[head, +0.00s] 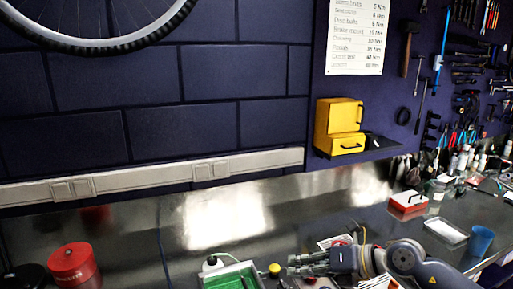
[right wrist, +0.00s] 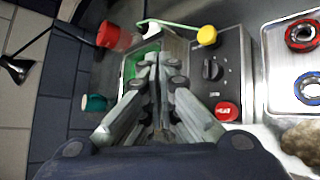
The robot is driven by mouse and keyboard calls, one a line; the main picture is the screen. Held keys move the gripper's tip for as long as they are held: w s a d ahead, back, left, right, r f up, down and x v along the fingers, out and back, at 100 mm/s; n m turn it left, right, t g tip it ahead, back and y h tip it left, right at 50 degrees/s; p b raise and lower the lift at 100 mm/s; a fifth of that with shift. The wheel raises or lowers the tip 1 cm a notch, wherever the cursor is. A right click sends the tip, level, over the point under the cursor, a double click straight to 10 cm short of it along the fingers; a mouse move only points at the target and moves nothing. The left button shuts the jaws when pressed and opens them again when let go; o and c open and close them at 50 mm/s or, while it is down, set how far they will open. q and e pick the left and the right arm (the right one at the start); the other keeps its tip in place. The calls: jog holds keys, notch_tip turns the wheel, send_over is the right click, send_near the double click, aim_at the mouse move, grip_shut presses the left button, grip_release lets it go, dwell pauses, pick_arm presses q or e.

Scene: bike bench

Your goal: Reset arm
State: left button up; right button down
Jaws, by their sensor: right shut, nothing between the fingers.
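My right gripper (head: 294,264) is low in the head view, its arm coming in from the right. In the right wrist view the right gripper (right wrist: 162,62) has its fingers together, with nothing between them. It is over a grey machine with a green basin (right wrist: 138,62). The same machine shows in the head view with its green basin (head: 235,279), just left of the gripper. My left gripper is not in the head view.
A red canister (head: 73,265) stands at the left of the bench. A yellow box (head: 338,126) sits on a wall shelf. A red-and-white box (head: 408,204), a shallow tray (head: 446,231) and a blue cup (head: 480,240) stand at the right. In the wrist view, a tray holds red and blue rings (right wrist: 303,35).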

jog(key=s+a+r+m+t+y, duration=0.3)
jog(key=a+r+m+t+y, duration=0.15)
jog(key=r+m+t, duration=0.6)
jog(key=s+d+f+m+h, duration=0.2)
jog(key=d+f+m+h, duration=0.55)
jog(key=m, duration=0.25)
jog(key=s+d+f+m+h, duration=0.2)
jog(key=d+f+m+h, duration=0.6)
jog(key=m, duration=0.3)
jog(key=s+f+m+g, duration=0.2)
jog(key=s+f+g, duration=0.5)
jog(key=s, duration=0.5)
jog(key=s+f+m+g, duration=0.2)
jog(key=s+f+g, duration=0.4)
jog(key=s+f, duration=0.8)
jog(key=f, duration=2.3)
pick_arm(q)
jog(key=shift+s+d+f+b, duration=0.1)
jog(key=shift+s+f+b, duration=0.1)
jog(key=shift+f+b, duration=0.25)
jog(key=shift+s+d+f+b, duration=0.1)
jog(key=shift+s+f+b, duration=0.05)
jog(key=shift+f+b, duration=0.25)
pick_arm(e)
jog(key=s+d+f+g, duration=0.2)
jog(key=s+f, duration=1.4)
jog(key=s, duration=0.1)
jog(key=shift+d+f, duration=0.35)
jog(key=shift+d, duration=0.05)
